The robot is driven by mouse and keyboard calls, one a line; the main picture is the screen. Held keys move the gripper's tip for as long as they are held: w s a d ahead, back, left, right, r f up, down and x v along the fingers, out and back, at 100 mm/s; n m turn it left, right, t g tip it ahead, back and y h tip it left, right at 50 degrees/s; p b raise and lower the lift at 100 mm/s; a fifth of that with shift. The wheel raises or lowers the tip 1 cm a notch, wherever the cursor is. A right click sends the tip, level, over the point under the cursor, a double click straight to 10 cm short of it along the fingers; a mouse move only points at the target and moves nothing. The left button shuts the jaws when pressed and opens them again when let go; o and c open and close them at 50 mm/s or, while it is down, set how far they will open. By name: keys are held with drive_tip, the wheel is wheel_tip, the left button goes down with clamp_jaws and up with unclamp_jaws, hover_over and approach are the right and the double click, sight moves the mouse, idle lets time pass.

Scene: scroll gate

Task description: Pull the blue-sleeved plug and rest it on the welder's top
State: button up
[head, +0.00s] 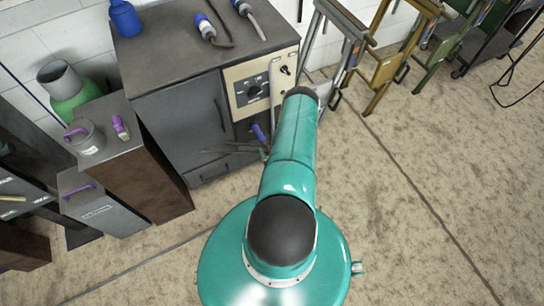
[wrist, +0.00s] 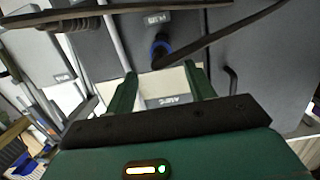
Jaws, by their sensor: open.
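The welder (head: 165,60) is a dark grey cabinet with a cream control panel (head: 252,90), left of my arm in the head view. A blue-sleeved plug (head: 258,131) shows low on its front, beside my arm. In the wrist view, a blue-sleeved plug (wrist: 161,44) with a dark cable stands on a grey face, beyond the fingertips. My gripper (wrist: 160,78) is open, its two green fingers apart with nothing between them. A pale labelled panel shows behind the fingers. My arm hides most of the gripper in the head view.
Two blue-ringed connectors (head: 206,30) with cables lie on the welder's top, near its back; the front of the top is clear. A blue bottle (head: 124,18) stands at its back left corner. Dark boxes and purple-handled containers (head: 84,138) stand left. Floor to the right is open.

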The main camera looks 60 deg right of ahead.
sight(265, 145)
drive_tip(key=x, duration=0.8)
drive_tip(key=shift+w, duration=0.15)
clamp_jaws()
drive_tip(key=shift+s+a, duration=0.25)
drive_tip(key=shift+s, duration=0.05)
idle(0.5)
drive_tip(key=shift+f+v, duration=0.15)
drive_tip(key=shift+v, duration=0.8)
drive_tip(key=shift+f+v, duration=0.15)
drive_tip(key=shift+v, duration=0.85)
drive_tip(key=shift+s+a, duration=0.1)
drive_tip(key=shift+s, duration=0.05)
